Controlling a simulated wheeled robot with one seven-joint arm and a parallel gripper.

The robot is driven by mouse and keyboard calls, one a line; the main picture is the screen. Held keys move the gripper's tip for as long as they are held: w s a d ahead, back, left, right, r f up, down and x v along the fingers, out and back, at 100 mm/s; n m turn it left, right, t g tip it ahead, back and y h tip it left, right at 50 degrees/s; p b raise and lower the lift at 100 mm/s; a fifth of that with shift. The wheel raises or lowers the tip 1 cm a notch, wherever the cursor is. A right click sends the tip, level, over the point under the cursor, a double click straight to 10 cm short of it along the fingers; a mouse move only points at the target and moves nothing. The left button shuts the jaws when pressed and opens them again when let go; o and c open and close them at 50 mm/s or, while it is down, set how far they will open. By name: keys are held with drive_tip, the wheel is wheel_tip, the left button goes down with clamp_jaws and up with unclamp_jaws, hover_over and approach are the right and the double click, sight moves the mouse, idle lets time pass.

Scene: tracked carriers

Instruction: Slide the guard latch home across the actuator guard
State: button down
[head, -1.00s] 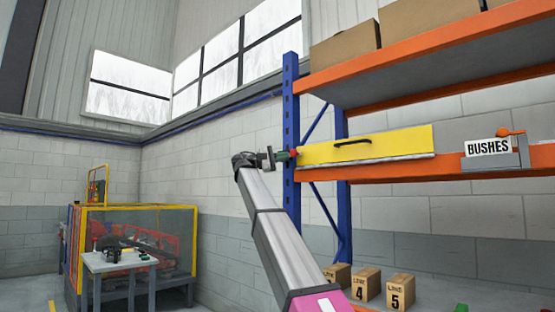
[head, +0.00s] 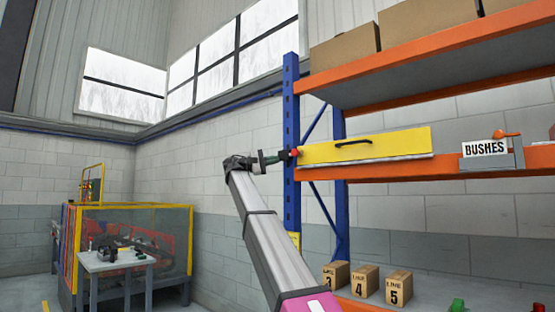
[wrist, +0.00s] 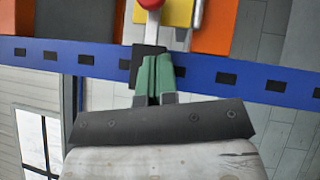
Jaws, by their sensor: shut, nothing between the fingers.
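The yellow actuator guard (head: 400,143), a long panel with a black handle, sits along the orange shelf beam. A red knob (head: 295,152), seemingly the latch's, is at its left end by the blue upright. My gripper (head: 288,156) is at that end, just left of the knob. In the wrist view its green fingers (wrist: 153,72) are together and empty, over a small dark block against the blue upright. The red knob (wrist: 151,4) shows beyond the fingertips, cut by the top edge, beside a yellow part (wrist: 177,12). I cannot tell whether the fingers touch the block or how far the latch reaches.
The blue upright (head: 291,110) stands close beside my gripper. A BUSHES sign (head: 485,148) and orange-handled piece are further right on the beam. Numbered boxes (head: 365,282) stand below. A caged machine (head: 170,222) and a small table (head: 118,262) are at the left.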

drive_tip(key=a+f, duration=0.1)
drive_tip(key=a, duration=0.7)
drive_tip(key=shift+f, duration=0.3)
drive_tip(key=shift+s, duration=0.1)
